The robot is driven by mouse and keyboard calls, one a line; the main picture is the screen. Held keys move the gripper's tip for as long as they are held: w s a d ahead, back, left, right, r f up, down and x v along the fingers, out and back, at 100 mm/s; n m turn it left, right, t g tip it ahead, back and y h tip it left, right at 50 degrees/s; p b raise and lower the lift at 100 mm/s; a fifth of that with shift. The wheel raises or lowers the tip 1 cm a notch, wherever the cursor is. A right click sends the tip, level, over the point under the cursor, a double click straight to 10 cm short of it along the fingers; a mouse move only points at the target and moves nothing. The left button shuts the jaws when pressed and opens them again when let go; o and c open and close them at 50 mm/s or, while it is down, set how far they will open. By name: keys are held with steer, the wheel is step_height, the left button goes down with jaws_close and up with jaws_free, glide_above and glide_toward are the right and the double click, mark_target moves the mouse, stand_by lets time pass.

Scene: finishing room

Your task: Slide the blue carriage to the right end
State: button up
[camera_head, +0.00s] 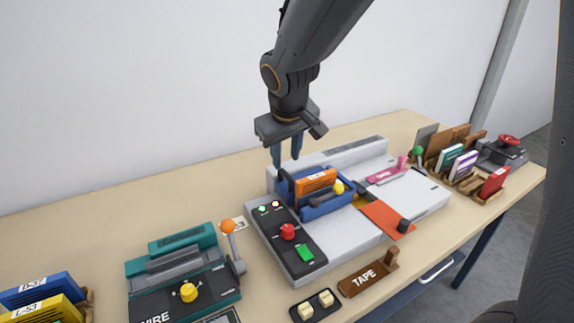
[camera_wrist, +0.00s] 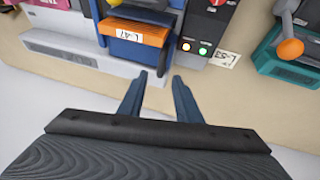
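The blue carriage (camera_head: 326,208) sits on the grey bed of the machine (camera_head: 345,232), close to the black control panel at the left end. It carries an orange labelled block (camera_head: 314,181) and a yellow knob (camera_head: 338,187). My gripper (camera_head: 287,160) hangs above the carriage's back left corner, pointing down, apart from it. In the wrist view, the two fingers of my gripper (camera_wrist: 160,76) are spread with nothing between them. The blue carriage (camera_wrist: 128,49) and orange block (camera_wrist: 140,32) lie just beyond the fingertips there. The bed's right end is free of the carriage.
The control panel (camera_head: 270,226) has a red knob and green button. A red-orange plate (camera_head: 383,218) and pink piece (camera_head: 386,174) lie on the bed right of the carriage. A teal device (camera_head: 183,270) with an orange-tipped lever stands left. A TAPE block (camera_head: 366,277) lies in front.

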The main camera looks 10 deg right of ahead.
mark_target(286, 174)
steer(key=shift+x, duration=2.8)
steer(key=shift+a, duration=0.1)
jaws_close()
